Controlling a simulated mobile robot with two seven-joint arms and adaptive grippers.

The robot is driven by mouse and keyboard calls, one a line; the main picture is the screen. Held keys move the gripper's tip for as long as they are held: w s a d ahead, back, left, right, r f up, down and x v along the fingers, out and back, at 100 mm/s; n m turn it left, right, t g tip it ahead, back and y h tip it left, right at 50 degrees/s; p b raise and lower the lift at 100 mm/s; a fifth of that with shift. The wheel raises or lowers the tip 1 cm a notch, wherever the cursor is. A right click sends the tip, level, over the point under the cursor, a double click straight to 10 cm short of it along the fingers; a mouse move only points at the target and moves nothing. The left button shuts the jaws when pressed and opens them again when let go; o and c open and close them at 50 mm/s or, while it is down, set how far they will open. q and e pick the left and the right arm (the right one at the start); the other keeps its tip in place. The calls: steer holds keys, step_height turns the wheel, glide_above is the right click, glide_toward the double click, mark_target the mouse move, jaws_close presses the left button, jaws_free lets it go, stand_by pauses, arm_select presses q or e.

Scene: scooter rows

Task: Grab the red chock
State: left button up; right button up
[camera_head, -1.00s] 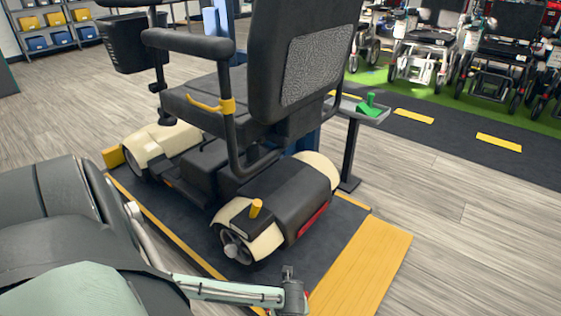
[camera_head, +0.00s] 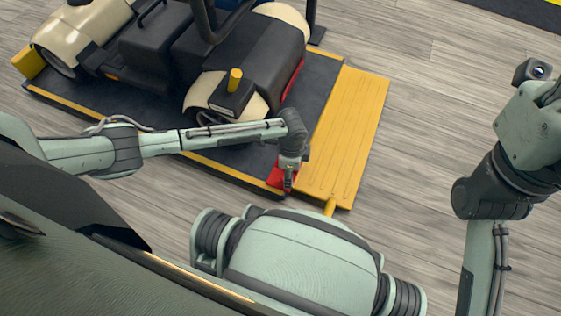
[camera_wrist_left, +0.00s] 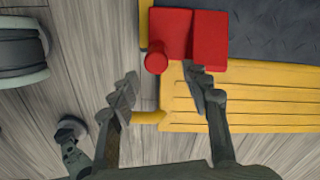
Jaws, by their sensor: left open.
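The red chock (camera_wrist_left: 209,40) is a red block with a round red knob (camera_wrist_left: 156,61) on its near side in the left wrist view. It sits at the corner of the dark platform, beside the yellow ramp. In the head view the chock (camera_head: 276,180) is partly hidden behind my left gripper (camera_head: 288,184). In the left wrist view my left gripper (camera_wrist_left: 160,88) is open and empty. Its right fingertip is close to the block's lower edge and its left fingertip is left of the knob; I cannot tell if either touches. My right arm shows at the right, its fingers out of view.
A cream and black scooter (camera_head: 215,95) stands on the dark platform (camera_head: 155,120) with yellow edging. The yellow ramp (camera_head: 345,130) lies right of the platform, with a short yellow bar (camera_head: 330,206) at its near end. Bare wooden floor (camera_head: 420,120) lies further right.

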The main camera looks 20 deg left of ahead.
mark_target(275, 179)
arm_select(q)
steer(key=f+b, duration=0.1)
steer(key=f, duration=0.1)
steer(key=f+b, duration=0.1)
steer(key=f, duration=0.1)
steer(key=f+b, duration=0.1)
steer(key=f, duration=0.2)
steer(key=shift+s+a, duration=0.2)
steer(key=shift+a, duration=0.15)
steer(key=shift+r, duration=0.1)
jaws_close()
